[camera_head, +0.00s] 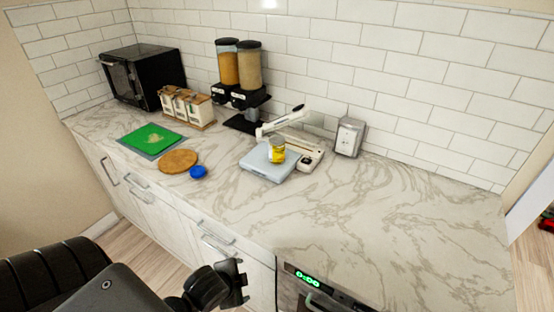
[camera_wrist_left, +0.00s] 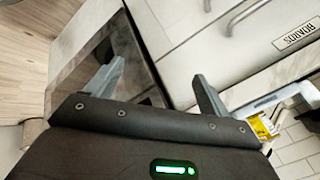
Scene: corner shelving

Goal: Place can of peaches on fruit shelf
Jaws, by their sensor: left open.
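A small can with a yellow label (camera_head: 277,152), which looks like the can of peaches, stands upright on a pale scale (camera_head: 262,168) on the counter. A yellow-labelled thing (camera_wrist_left: 263,128) shows at the right edge of the left wrist view, partly hidden by my gripper body; it may be the same can. My left gripper (camera_head: 236,283) is low in front of the cabinet fronts, below the counter edge and well apart from the can. In the left wrist view my left gripper (camera_wrist_left: 158,72) has its fingers spread with nothing between them. My right gripper and a fruit shelf are not in view.
The counter's right part (camera_head: 400,215) is clear.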

